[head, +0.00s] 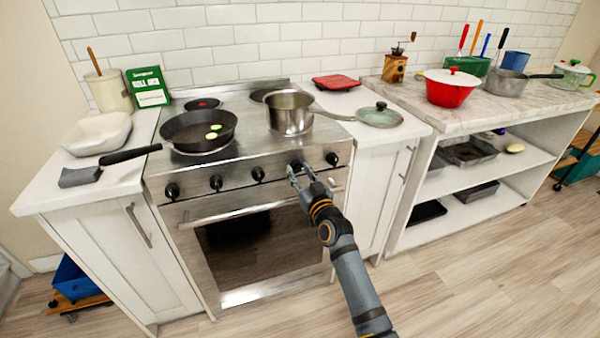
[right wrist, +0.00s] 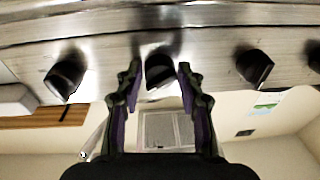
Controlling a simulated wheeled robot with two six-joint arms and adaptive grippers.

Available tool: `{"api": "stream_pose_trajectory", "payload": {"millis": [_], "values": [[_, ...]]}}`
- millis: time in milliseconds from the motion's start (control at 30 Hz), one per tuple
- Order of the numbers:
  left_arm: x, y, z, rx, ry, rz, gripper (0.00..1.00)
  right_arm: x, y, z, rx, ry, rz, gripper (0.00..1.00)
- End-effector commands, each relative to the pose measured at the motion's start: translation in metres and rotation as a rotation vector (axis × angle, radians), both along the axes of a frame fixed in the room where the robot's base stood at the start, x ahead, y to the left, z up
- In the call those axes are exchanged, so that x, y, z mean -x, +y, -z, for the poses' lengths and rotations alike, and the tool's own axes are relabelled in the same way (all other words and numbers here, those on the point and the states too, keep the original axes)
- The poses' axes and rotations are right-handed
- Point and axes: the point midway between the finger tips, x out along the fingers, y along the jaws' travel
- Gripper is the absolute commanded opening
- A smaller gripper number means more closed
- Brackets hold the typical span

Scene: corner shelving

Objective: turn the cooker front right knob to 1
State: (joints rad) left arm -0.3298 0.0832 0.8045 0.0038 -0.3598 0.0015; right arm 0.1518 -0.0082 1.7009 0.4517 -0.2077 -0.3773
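The cooker (head: 240,215) has a steel front panel with a row of several black knobs. My right gripper (head: 299,173) is at this panel, at the second knob from the right (head: 296,165). In the right wrist view the right gripper (right wrist: 159,84) is open, with one finger on each side of that black knob (right wrist: 160,72). Gaps show between the fingers and the knob. The rightmost knob (head: 332,159) is free beside the gripper. Knob markings are too small to read, so I cannot tell which knob is the front right one. My left gripper is not in view.
A steel saucepan (head: 289,113) stands on the right of the hob, its handle reaching right toward a glass lid (head: 380,115). The oven door handle (head: 230,214) runs below the knobs.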

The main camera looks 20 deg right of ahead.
Motion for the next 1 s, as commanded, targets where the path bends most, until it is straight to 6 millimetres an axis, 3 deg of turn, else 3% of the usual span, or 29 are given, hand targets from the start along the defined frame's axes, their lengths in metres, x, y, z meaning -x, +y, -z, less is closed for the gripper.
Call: {"api": "stream_pose_trajectory", "payload": {"millis": [100,467,800,1000], "values": [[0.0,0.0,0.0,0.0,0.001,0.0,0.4,0.0,0.0,0.0,0.001,-0.001,0.0,0.57],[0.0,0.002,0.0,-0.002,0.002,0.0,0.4,0.007,-0.001,0.0,0.002,-0.002,0.0,0.57],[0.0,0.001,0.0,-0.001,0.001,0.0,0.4,0.083,-0.008,0.009,0.003,0.001,0.0,0.57],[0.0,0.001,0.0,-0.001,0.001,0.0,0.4,0.113,-0.01,0.011,0.002,0.0,0.0,0.57]]}}
